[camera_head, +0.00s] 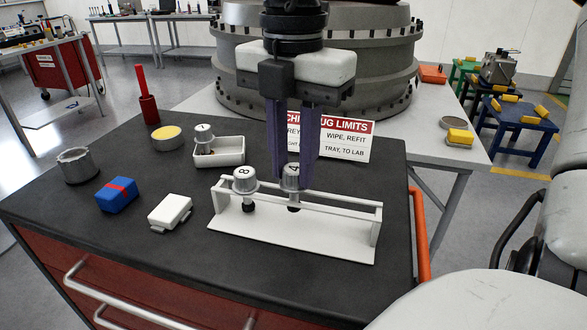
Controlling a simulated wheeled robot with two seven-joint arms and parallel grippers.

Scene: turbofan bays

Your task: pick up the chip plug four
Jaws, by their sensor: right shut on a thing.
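The chip plug four (290,184) has a silver cap, with its number partly covered by a finger, and a dark lower end. It stands upright in the white rack (290,246). My right gripper (293,180) comes down from above, its purple fingers closed around the plug's cap. A second plug marked 8 (244,184) stands upright in the rack just to the left. The rack's right part is empty. My left gripper is not in view.
Behind the rack is a sign (345,138), partly hidden by the fingers. A white tray (225,157) holds another plug (204,136). A white box (170,211), a blue box (117,194), a metal cup (77,167) and a yellow-topped tin (166,137) stand left on the dark cart top.

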